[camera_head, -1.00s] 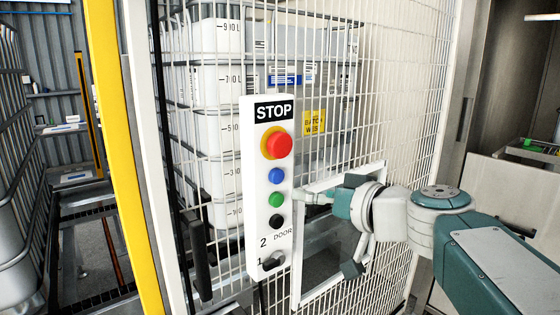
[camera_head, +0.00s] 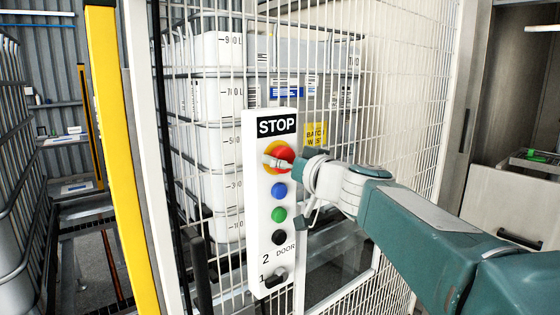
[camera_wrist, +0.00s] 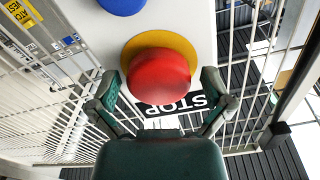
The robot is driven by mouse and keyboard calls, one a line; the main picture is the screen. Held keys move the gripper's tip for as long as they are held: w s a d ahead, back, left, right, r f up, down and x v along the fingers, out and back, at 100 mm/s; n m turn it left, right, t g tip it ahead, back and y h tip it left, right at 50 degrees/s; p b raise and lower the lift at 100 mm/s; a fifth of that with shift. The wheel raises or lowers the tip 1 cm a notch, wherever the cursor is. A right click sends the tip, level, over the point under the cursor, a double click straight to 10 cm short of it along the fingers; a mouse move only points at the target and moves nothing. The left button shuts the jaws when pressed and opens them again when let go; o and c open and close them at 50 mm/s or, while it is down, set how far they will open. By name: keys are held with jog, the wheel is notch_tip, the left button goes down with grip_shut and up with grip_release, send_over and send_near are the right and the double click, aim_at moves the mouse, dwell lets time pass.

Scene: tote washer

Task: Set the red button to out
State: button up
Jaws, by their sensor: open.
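The red button (camera_head: 285,152) is a round mushroom head on a yellow collar, near the top of a white panel (camera_head: 257,213) under a STOP label (camera_head: 277,125). A pale part of my arm's end covers some of it in the head view. In the wrist view the red button (camera_wrist: 160,78) stands out from its yellow collar, large and close. My gripper (camera_wrist: 161,88) is open, with one finger on each side of the button and a gap to each. In the head view my gripper (camera_head: 306,188) is at the panel's right side. Contact with the button cannot be told.
Below are a blue button (camera_head: 279,190), a green button (camera_head: 279,214), a black button (camera_head: 279,237) and a black DOOR selector (camera_head: 275,279). White mesh fencing (camera_head: 400,130) surrounds the panel, with a white tank (camera_head: 215,150) behind. A yellow post (camera_head: 120,160) stands left.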

jog(key=shift+w, duration=0.2)
jog(key=c, duration=1.2)
jog(key=shift+s+d, duration=0.2)
jog(key=shift+s, duration=0.1)
jog(key=shift+s+d, duration=0.25)
jog(key=shift+s, duration=0.15)
jog(key=o, duration=1.2)
